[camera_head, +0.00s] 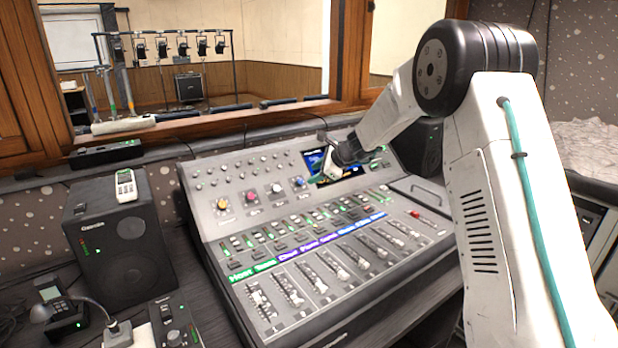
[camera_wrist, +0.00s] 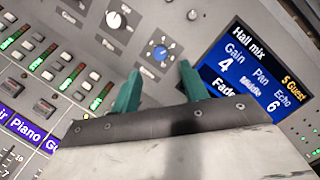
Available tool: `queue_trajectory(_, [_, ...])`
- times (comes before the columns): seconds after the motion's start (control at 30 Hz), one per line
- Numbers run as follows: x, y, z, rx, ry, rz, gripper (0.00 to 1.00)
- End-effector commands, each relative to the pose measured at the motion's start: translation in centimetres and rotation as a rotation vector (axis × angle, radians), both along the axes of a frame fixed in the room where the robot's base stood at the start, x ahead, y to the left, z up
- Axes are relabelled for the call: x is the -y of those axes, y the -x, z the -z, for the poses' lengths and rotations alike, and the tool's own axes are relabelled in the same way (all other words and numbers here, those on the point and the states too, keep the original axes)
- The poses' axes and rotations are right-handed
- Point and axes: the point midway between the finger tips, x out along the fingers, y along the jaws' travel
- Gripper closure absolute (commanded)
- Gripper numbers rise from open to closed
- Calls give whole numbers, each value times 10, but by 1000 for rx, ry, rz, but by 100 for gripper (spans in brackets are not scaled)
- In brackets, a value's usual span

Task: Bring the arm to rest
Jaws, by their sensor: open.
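My arm (camera_head: 495,170) reaches in from the right of the head view, over the mixing console (camera_head: 215,200). My gripper (camera_head: 324,172) is above the console's upper panel, in front of the small screen (camera_head: 350,170). In the wrist view the two teal fingers of my gripper (camera_wrist: 160,72) are apart with nothing between them. The screen (camera_wrist: 262,75) reads "Hall mix", Gain 4, Pan Middle, Echo 6, 5 Guest. Whether the fingers touch the panel cannot be told.
Several faders (camera_head: 320,280) line the console's front below a coloured label strip (camera_head: 300,250). A black speaker (camera_head: 120,240) with a phone-like device (camera_head: 126,185) on it stands left. A wooden window frame (camera_head: 200,128) runs behind. Air above the faders is clear.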

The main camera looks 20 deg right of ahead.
Motion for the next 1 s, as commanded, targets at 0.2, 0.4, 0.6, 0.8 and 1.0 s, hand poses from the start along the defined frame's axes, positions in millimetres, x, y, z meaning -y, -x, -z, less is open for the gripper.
queue_trajectory(0.2, [4,5,-5,0,-1,1,55])
queue_trajectory(0.4, [4,5,-5,0,0,0,55])
queue_trajectory(0.6, [2,6,-5,11,14,-23,55])
queue_trajectory(0.8, [-12,51,26,-11,138,-278,55])
queue_trajectory(1.0, [-32,144,12,-7,311,-644,55])
